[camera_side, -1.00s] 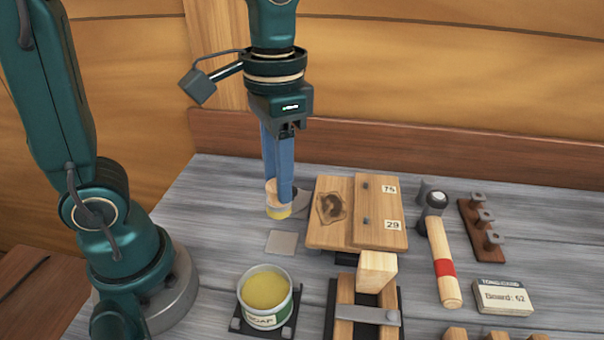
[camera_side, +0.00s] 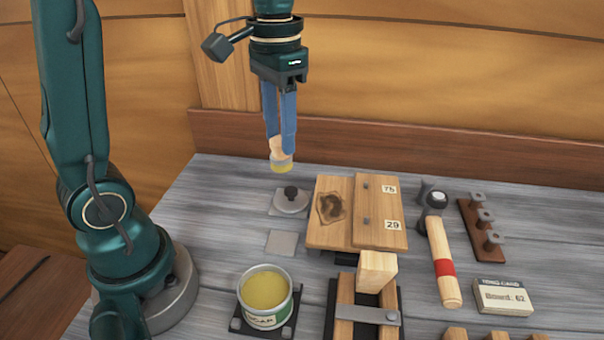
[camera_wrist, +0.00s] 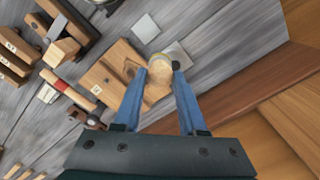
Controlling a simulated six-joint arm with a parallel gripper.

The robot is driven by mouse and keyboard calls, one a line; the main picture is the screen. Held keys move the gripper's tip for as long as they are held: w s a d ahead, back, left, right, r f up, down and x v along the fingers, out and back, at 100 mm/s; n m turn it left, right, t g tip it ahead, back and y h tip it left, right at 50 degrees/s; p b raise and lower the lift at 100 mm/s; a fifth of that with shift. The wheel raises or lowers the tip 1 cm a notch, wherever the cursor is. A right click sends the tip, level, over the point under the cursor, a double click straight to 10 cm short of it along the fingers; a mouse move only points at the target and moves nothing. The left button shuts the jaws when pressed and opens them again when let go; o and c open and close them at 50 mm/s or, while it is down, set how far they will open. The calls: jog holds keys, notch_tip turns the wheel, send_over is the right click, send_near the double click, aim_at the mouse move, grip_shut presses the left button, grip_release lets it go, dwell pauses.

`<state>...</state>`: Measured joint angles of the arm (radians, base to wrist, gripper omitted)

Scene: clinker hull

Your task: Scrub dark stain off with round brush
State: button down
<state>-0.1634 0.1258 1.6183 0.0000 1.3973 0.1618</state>
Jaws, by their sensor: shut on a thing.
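My gripper (camera_side: 281,150) has blue fingers shut on the round brush (camera_side: 282,160), which has a pale wooden body and yellow bristles facing down. The brush is held in the air above the back of the bench, touching nothing. In the wrist view the brush (camera_wrist: 158,68) shows between the fingertips (camera_wrist: 160,76). The dark stain (camera_side: 331,207) is a brown ringed patch on the left part of the wooden planks (camera_side: 345,235), to the right of and below the brush. In the wrist view the planks (camera_wrist: 107,77) are partly hidden by a finger.
A grey lid with a black knob (camera_side: 291,200) lies below the brush, left of the planks. An empty grey square (camera_side: 282,243) and an open can of yellow paste (camera_side: 265,292) are nearer.

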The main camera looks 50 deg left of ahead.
jog(key=w+d+f, duration=0.2)
jog(key=w+d, duration=0.2)
jog(key=d, duration=0.4)
jog(key=shift+s+d+f, duration=0.1)
jog(key=shift+s+f, duration=0.05)
jog(key=shift+f, duration=1.55)
jog(key=shift+s+d+f, duration=0.1)
jog(key=shift+s+f, duration=0.05)
jog(key=shift+f, duration=1.5)
jog(key=shift+w+f, duration=0.1)
jog(key=shift+f, duration=0.05)
jog(key=shift+w+a, duration=0.65)
jog(key=shift+a, duration=0.05)
jog(key=shift+w+a+f, duration=0.1)
jog(key=shift+w+a, duration=3)
jog(key=shift+s+d, duration=3.85)
jog(key=shift+w+a, duration=3.8)
jog(key=shift+w, duration=0.1)
